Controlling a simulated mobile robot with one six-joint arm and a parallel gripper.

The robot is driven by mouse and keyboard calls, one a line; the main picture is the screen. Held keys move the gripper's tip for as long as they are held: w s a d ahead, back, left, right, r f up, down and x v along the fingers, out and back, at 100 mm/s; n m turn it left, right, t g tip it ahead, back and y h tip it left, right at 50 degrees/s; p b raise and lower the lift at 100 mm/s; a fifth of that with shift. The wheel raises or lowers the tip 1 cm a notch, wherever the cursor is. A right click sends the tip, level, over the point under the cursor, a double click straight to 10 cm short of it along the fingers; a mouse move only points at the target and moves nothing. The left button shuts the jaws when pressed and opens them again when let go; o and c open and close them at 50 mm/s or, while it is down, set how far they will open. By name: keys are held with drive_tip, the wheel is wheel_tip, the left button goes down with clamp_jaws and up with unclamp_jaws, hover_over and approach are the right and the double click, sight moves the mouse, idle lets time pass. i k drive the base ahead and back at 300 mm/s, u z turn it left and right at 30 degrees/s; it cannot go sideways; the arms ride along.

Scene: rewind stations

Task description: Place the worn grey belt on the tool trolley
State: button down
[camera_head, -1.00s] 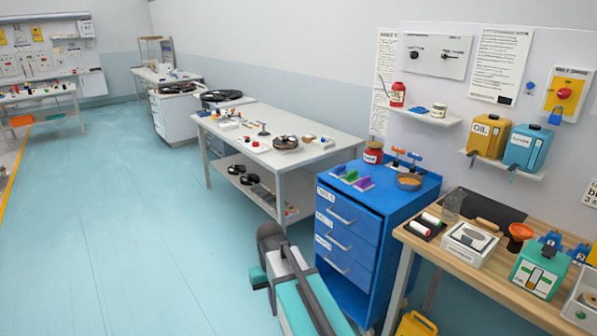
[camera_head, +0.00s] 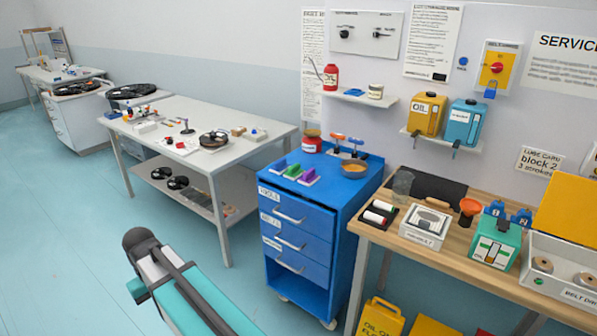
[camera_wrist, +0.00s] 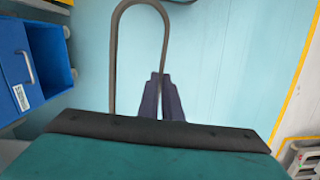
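The worn grey belt (camera_wrist: 114,60) shows in the wrist view as a long narrow loop. One strand runs down between the dark fingers of my gripper (camera_wrist: 161,77), which are closed together on it. The other strand passes to the left of the fingers, and its lower end is hidden behind my wrist. The blue tool trolley (camera_head: 292,245) stands near the middle of the head view, right of my arm. Its top (camera_head: 335,190) holds several small items. A blue drawer unit, likely the trolley, shows at the left edge of the wrist view (camera_wrist: 14,66). My gripper is apart from it.
The trolley top carries green and purple blocks (camera_head: 293,172), a red jar (camera_head: 312,142), orange-handled tools and a bowl (camera_head: 354,168). A wooden bench (camera_head: 387,233) stands right of it, a white table (camera_head: 245,143) behind left. Open floor (camera_head: 60,250) lies left.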

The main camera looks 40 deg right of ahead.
sight(315, 166)
drive_tip(key=u, duration=0.25)
drive_tip(key=i, duration=1.95)
drive_tip(key=z, duration=0.5)
drive_tip(key=i, duration=1.35)
drive_tip(key=z, duration=0.3)
